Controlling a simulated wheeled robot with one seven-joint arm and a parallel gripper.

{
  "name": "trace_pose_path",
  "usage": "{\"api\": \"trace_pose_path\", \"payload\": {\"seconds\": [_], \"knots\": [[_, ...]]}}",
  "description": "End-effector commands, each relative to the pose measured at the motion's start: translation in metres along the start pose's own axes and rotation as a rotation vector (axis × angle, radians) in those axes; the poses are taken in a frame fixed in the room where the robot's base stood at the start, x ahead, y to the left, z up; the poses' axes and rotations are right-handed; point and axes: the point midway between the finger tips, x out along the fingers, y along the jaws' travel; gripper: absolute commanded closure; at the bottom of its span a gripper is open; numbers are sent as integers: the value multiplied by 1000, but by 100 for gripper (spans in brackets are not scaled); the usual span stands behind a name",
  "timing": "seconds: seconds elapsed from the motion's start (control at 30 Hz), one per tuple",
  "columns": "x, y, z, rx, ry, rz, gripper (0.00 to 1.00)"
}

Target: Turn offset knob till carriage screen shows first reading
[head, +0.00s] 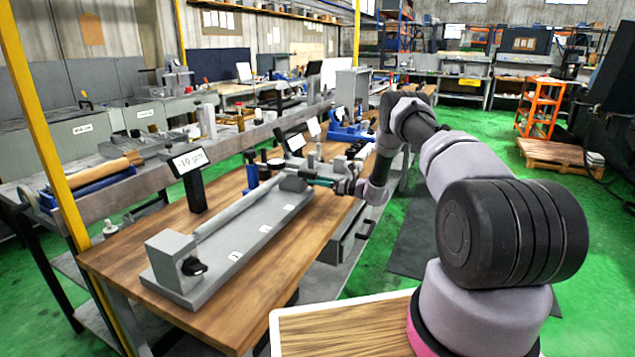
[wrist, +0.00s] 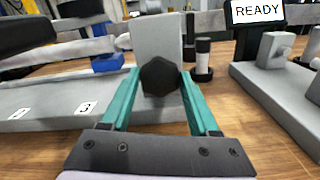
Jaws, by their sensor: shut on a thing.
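My gripper (head: 322,183) has its teal fingers at the far end of the long grey grinder base (head: 255,240). In the wrist view, the fingers (wrist: 158,76) are shut on a black faceted knob (wrist: 160,77) in front of an upright grey block (wrist: 158,38). The gripper hides this knob in the head view. A black-framed screen (head: 189,161) on a post beside the base reads about -10 with a small unit. A second screen (head: 296,143) stands farther back, its text too small to read. In the wrist view, a screen (wrist: 258,12) reads READY.
Another black knob (head: 194,267) is on the near grey block (head: 172,255). A grey bar (head: 240,208) runs along the base. Small dark posts (wrist: 203,60) stand right of the held knob. The wooden table (head: 130,255) has bare room at its near left.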

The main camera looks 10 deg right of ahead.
Motion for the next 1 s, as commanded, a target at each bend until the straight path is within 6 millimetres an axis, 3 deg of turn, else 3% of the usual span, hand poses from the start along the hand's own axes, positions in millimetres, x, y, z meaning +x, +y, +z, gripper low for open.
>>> {"api": "trace_pose_path", "payload": {"seconds": [0.27,1.0], "knots": [[0,-1,0,123,-1,-1,94],[-1,-3,-1,760,-1,-1,94]]}}
